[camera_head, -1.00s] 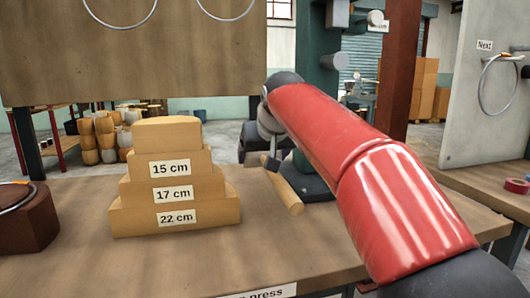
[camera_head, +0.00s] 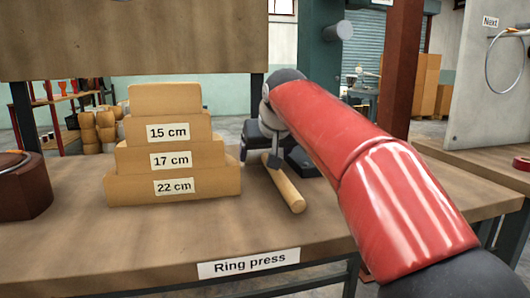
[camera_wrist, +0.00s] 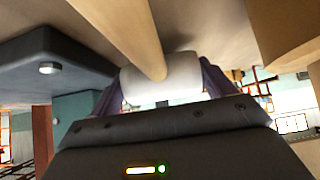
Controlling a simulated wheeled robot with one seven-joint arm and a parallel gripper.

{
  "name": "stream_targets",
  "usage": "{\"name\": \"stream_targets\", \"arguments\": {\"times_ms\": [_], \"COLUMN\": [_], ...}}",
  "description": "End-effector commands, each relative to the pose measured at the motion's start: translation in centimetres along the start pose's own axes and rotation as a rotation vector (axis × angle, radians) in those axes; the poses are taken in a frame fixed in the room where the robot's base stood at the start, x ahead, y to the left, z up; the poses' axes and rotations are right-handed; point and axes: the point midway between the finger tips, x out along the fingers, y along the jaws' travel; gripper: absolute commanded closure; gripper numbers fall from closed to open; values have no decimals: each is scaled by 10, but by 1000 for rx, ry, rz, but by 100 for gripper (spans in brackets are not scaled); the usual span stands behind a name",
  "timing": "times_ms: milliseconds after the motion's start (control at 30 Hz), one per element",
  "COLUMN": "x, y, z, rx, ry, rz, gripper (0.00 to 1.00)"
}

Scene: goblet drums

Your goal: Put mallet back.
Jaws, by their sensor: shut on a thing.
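The mallet has a pale wooden handle (camera_head: 285,188), which angles toward the front of the workbench just right of the stepped wooden blocks. Its white cylindrical head (camera_wrist: 165,80) shows in the wrist view, with the handle (camera_wrist: 125,30) running up and left from it. My gripper (camera_wrist: 160,88) is shut on the mallet head, with a dark purple finger on each side. In the head view my gripper (camera_head: 262,138) is partly hidden by my red arm, and the mallet head is hard to make out. I cannot tell whether the mallet touches the bench.
Stepped wooden blocks (camera_head: 172,160) labelled 15, 17 and 22 cm stand close left of the mallet. A dark metal base (camera_head: 302,160) lies behind to the right; a grey block (camera_wrist: 50,65) fills the wrist view's left. The bench front (camera_head: 330,248) is clear around the "Ring press" label (camera_head: 248,263).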

Motion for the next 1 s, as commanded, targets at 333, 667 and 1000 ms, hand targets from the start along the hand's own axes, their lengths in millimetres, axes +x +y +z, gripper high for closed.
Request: {"name": "stream_targets", "arguments": {"times_ms": [333,667,1000], "x": [3,5,2], "y": [0,0,0], "z": [3,5,6], "rx": [0,0,0], "ry": [2,3,0], "rz": [0,0,0], "gripper": [59,5,0]}}
